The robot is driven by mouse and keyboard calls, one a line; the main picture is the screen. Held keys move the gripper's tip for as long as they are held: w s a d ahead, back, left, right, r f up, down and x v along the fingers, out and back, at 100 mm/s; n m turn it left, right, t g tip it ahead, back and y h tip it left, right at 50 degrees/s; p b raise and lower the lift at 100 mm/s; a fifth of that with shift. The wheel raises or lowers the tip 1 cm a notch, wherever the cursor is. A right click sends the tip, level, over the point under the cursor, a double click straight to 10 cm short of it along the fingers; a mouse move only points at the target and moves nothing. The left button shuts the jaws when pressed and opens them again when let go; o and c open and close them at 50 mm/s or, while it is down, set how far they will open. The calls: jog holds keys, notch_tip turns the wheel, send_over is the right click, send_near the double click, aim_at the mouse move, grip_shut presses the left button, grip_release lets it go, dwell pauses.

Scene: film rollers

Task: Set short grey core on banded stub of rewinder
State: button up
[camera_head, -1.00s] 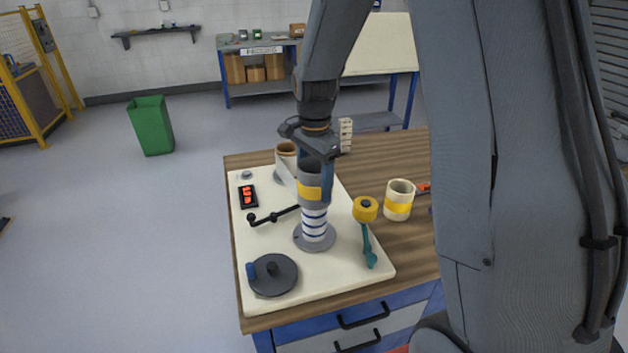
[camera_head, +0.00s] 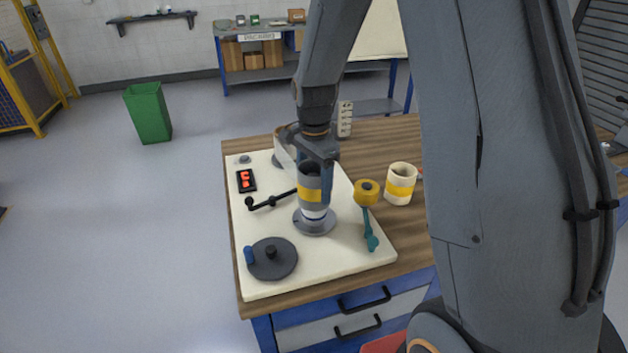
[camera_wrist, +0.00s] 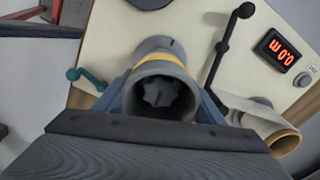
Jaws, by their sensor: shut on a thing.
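The short grey core (camera_head: 309,184), with a yellow band, is upright in my gripper (camera_head: 316,165). My gripper is shut on it near its upper part. The core is around the banded stub (camera_head: 315,213); only a little of the stub's white and blue shows below it, above the round grey flange (camera_head: 318,226). In the wrist view the core (camera_wrist: 162,68) is seen from above between the fingers, and the dark lobed top of the stub (camera_wrist: 160,92) shows inside its bore. The rewinder's cream base plate (camera_head: 330,262) lies on the wooden bench.
A cream core with a yellow band (camera_head: 401,184) stands to the right. A film roll (camera_wrist: 283,141) is behind.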

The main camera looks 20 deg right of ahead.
jog(key=shift+f+b, duration=1.2)
jog(key=shift+f, duration=1.75)
jog(key=o, duration=1.2)
jog(key=shift+o, duration=0.2)
notch_tip(320, 180, up, 8)
jog(key=shift+f+b, duration=0.1)
jog(key=shift+b, duration=0.7)
